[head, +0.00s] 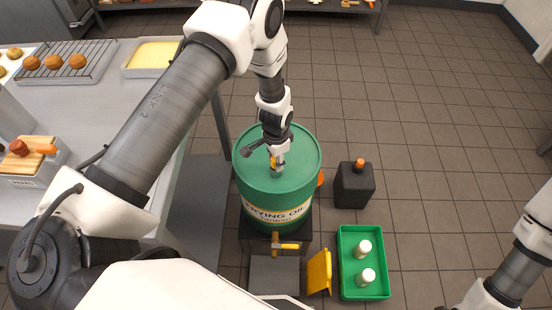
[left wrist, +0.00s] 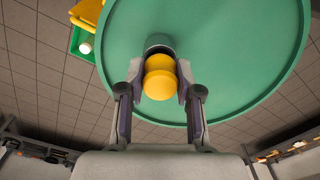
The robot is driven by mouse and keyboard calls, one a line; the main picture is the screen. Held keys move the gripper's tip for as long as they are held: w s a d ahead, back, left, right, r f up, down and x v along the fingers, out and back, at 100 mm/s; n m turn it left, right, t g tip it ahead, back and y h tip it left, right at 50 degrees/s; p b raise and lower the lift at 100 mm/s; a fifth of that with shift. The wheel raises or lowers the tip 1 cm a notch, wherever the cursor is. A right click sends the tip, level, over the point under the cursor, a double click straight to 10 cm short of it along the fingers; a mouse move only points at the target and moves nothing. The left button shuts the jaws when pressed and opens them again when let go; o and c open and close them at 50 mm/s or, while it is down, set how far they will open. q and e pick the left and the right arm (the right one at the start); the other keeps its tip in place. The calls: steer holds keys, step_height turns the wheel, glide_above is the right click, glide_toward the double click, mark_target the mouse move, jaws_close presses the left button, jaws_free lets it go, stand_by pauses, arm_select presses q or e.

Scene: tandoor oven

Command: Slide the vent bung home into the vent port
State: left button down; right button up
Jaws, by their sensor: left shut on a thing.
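The vent bung (left wrist: 159,78) is yellow and rounded. My left gripper (head: 277,166) is shut on it over the top of the green oil drum (head: 300,150). In the left wrist view the two fingers of my left gripper (left wrist: 159,84) press on the bung from both sides. A grey round collar (left wrist: 158,41), which looks like the vent port, shows right behind the bung and is partly hidden by it. I cannot tell whether the bung is inside the port or only at its mouth. My right gripper is out of view.
A black jug (head: 354,188) with an orange cap stands right of the drum. A green tray (head: 346,282) with two white bottles and a yellow object (head: 319,272) are in front. A steel table (head: 110,110) lies left.

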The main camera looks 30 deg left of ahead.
arm_select(q)
steer(key=shift+f+b, duration=0.4)
steer(key=shift+f, duration=0.3)
steer(key=c, duration=0.7)
jaws_free()
steer(key=shift+r, duration=0.1)
step_height(320, 180, up, 8)
steer(key=p, duration=0.6)
